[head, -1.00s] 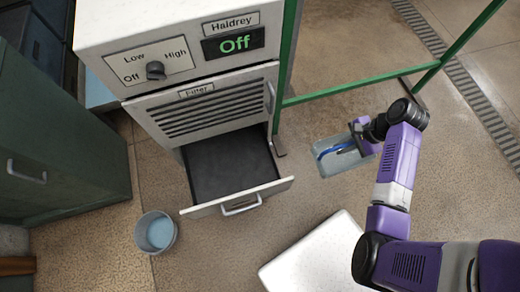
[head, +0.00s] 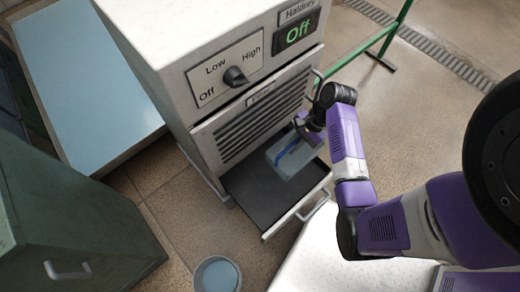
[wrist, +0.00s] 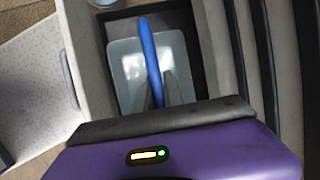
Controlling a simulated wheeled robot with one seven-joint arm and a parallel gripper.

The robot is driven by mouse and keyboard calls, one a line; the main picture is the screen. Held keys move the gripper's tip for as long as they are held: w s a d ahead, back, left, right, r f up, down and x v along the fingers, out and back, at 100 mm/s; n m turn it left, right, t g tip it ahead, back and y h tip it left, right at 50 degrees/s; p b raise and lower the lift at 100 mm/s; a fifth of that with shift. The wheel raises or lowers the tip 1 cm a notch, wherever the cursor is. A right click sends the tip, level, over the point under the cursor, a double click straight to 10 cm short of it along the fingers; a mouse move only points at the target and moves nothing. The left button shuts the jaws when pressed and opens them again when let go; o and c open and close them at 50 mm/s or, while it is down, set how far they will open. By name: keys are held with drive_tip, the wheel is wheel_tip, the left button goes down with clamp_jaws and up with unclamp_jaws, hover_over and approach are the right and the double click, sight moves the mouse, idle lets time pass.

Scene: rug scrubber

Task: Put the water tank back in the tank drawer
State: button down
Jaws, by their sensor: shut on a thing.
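The water tank (head: 285,165) is a clear, pale box with a blue handle. In the head view it is over the right part of the open tank drawer (head: 250,188), a dark tray with a light front at the bottom of the machine. My gripper (head: 303,135) is shut on the blue handle, with my arm reaching in from the right. In the wrist view the tank (wrist: 125,70) lies beyond my fingers (wrist: 158,92), inside the outline of the drawer's dark floor (wrist: 183,30). I cannot tell whether its underside touches the drawer floor.
The machine (head: 235,75) has a Low/High/Off knob and a display reading Off. A round bucket (head: 217,275) of bluish water stands on the floor near the drawer front. A green cabinet (head: 75,215) is at left, a green metal frame (head: 385,40) at the upper right. A white surface (head: 325,250) lies below.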

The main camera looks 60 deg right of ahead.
sight(287, 162)
wheel_tip(287, 162, down, 14)
drive_tip(key=b, duration=0.4)
drive_tip(key=shift+w+a, duration=0.1)
drive_tip(key=shift+w, duration=0.05)
drive_tip(key=w, duration=0.1)
drive_tip(key=w+b, duration=0.1)
drive_tip(key=w+d+f, duration=0.1)
drive_tip(key=shift+w+f+b, duration=0.1)
drive_tip(key=shift+w+b, duration=0.25)
drive_tip(key=shift+w, duration=0.05)
drive_tip(key=shift+f, duration=0.1)
drive_tip(key=c, duration=1.5)
unclamp_jaws()
drive_tip(key=shift+o, duration=0.2)
